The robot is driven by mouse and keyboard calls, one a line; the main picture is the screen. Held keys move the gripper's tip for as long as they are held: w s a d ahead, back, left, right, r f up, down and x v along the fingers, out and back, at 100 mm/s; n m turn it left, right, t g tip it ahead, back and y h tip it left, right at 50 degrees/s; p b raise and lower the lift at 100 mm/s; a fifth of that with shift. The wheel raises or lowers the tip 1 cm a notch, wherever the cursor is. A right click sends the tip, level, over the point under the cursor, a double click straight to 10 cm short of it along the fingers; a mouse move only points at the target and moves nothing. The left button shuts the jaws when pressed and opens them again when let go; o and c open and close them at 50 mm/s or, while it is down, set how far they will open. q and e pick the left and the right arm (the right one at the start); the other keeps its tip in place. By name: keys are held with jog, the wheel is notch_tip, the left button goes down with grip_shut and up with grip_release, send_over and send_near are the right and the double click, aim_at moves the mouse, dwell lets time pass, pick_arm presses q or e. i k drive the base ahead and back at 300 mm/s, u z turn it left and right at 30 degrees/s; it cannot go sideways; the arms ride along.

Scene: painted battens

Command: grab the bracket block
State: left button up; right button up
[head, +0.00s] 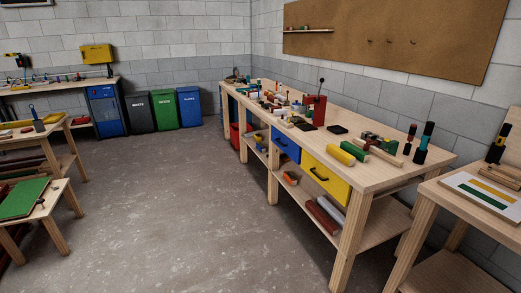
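Neither of my grippers is in the head view. I cannot tell for sure which item is the bracket block. The long wooden workbench (408,165) at the right carries many small parts, too small to tell apart toward its far end. On it stand a red upright tool with a lever (315,108), a flat black tray (338,129) and yellow pieces (341,157) near the front edge. A cluster of green and dark parts (373,142) lies behind wooden battens (386,156). Dark upright tools (424,143) stand at the near right end.
The bench has a blue drawer (286,146), a yellow drawer (323,173) and a loaded lower shelf (375,220). A second table (433,190) stands at the right. Small tables, one with a green board (22,198), stand left. Bins (164,108) line the back. The middle floor (170,200) is clear.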

aim_at(262, 149)
jog(key=u, duration=0.5)
jog(key=k, duration=1.15)
jog(key=u, duration=0.55)
jog(key=i, duration=4.35)
jog(key=z, duration=0.4)
jog(key=i, duration=2.15)
jog(key=z, duration=0.95)
jog(key=i, duration=1)
jog(key=z, duration=2.05)
jog(key=i, duration=1.1)
jog(key=z, duration=0.7)
